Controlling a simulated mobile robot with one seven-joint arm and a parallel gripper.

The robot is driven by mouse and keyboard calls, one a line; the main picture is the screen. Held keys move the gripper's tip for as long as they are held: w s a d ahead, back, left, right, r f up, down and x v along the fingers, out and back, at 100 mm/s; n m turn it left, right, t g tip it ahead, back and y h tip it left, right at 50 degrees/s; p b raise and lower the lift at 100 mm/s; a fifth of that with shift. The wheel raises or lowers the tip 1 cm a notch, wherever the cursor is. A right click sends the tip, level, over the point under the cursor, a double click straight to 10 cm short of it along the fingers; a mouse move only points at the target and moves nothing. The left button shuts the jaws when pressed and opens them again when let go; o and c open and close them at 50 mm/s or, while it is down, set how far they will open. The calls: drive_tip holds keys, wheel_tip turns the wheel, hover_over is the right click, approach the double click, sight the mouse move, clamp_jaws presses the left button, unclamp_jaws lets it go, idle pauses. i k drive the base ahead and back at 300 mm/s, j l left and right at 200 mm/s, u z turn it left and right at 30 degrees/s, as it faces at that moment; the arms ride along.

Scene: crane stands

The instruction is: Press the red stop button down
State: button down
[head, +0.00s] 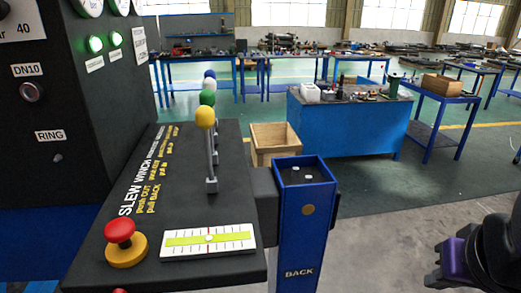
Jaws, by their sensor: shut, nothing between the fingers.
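The red stop button (119,230) is a red mushroom head on a yellow base, at the front left of the black console top (195,275). Its head stands up clear of the base. My gripper (434,282) is at the lower right edge of the head view, partly cut off, with dark and purple parts showing. It is well to the right of the button and apart from it, with the blue post between them. Its fingers are shut and I see nothing held.
Levers with yellow (205,117), green, white and blue knobs rise behind the button. A white level gauge (208,241) lies right of it. A blue post marked BACK (300,235) stands beside the console. A black panel (85,130) rises at left.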

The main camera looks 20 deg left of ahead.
sight(119, 230)
drive_tip(key=k+j+u, duration=0.1)
drive_tip(key=u, duration=0.35)
drive_tip(key=j+u, duration=0.1)
drive_tip(key=u, duration=0.3)
drive_tip(key=k+j+u, duration=0.1)
drive_tip(key=u, duration=0.35)
